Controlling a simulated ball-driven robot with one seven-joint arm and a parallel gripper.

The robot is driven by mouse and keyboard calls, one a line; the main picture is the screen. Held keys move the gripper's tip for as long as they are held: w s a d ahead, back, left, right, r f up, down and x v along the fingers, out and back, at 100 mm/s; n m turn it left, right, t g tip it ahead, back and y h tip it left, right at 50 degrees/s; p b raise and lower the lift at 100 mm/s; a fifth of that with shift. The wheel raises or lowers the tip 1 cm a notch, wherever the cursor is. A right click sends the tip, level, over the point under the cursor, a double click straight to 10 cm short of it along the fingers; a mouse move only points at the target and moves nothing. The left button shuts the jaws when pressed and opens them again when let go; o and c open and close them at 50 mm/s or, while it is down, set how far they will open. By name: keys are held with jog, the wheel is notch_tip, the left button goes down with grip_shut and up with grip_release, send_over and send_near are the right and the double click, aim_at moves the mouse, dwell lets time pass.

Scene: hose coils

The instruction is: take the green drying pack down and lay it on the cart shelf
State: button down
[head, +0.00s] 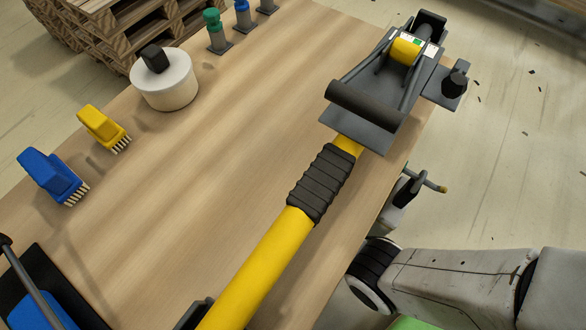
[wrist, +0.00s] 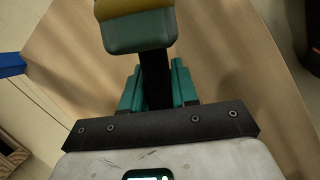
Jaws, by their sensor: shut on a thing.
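In the wrist view, my gripper (wrist: 156,92) has teal fingers closed on a dark upright piece. A rounded green block (wrist: 140,32) with a yellowish top sits at its far end; this looks like the green drying pack, cut off by the top edge. A wooden top shows behind and below it, and the gap between them cannot be judged. In the head view, neither my gripper nor the pack shows clearly. Which surface is the cart shelf cannot be told.
In the head view, a wooden bench top (head: 210,150) carries a blue brush (head: 50,172), a yellow brush (head: 102,125), a white round tub (head: 165,85) and a long yellow-handled tool (head: 262,262) along the right. Pallets (head: 95,30) stand behind. The bench middle is clear.

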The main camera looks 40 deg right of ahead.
jog(key=shift+w+d+f, duration=0.2)
jog(key=shift+w+d, duration=0.1)
jog(key=shift+d, duration=0.05)
notch_tip(320, 180, down, 8)
jog(key=b, duration=0.9)
jog(key=shift+r, duration=0.15)
jog(key=c, duration=0.8)
grip_release()
jog(key=p+v, duration=0.4)
jog(key=v, duration=0.6)
jog(key=shift+a+r, duration=0.3)
jog(key=shift+a, duration=0.05)
